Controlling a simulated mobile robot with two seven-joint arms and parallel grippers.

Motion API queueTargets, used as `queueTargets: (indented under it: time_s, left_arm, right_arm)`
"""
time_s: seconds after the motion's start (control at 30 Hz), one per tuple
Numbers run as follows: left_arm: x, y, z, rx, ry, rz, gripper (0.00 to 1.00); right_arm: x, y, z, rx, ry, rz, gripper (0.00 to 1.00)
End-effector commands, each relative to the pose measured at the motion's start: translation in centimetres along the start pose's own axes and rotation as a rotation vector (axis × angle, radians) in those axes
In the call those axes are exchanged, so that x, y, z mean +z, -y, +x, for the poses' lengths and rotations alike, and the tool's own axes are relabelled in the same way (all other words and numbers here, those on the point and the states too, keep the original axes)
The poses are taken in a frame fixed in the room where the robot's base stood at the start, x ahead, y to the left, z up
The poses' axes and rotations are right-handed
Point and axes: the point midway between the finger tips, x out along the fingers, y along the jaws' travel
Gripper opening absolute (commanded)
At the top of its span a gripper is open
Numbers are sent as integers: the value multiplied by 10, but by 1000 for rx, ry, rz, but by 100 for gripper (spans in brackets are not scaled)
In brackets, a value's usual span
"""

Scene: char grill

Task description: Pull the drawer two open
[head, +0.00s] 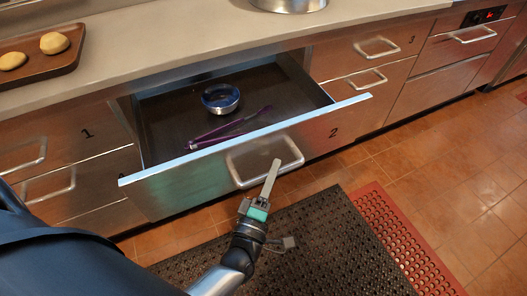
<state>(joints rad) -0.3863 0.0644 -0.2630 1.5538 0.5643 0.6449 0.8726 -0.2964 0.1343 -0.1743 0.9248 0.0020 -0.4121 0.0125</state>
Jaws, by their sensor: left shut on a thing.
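Drawer two (310,142), a wide steel drawer front marked 2, stands well out from the counter. Its inside shows, with a blue-rimmed bowl (220,99) and purple tongs (228,128) lying in it. My left gripper (272,178) is at the right part of the drawer's looped metal handle (236,165) and is shut on it. The gripper's fingers hide a little of the handle's right side. My right gripper is not in the head view.
Drawer one (60,140) at left and drawer three (375,48) at right are shut. A tray (62,68) with buns sits on the counter (200,45). A black mat (310,255) and a red mat (400,235) lie on the tiled floor, clear of objects.

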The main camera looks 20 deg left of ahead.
Motion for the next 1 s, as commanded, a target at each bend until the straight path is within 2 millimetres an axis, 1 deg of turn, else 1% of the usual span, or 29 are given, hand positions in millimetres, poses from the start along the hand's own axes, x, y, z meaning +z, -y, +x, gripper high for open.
queueTargets:
  time_s: [0.03, 0.1, 0.3, 0.77, 0.8, 1.0]
  left_arm:
    - [6, -2, -7, -3, 0, -2, 0]
    - [13, -4, -13, -2, -1, -2, 0]
    - [24, -7, -24, 1, -1, 1, 0]
    - [27, -8, -28, 1, -1, 1, 0]
    - [27, -8, -28, 1, -1, 1, 25]
    - [27, -8, -27, 1, 0, 1, 47]
  right_arm:
    - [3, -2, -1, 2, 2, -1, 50]
    - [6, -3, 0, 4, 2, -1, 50]
    - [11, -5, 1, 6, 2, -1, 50]
    - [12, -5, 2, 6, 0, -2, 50]
    - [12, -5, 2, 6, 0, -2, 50]
    - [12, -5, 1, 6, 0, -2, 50]
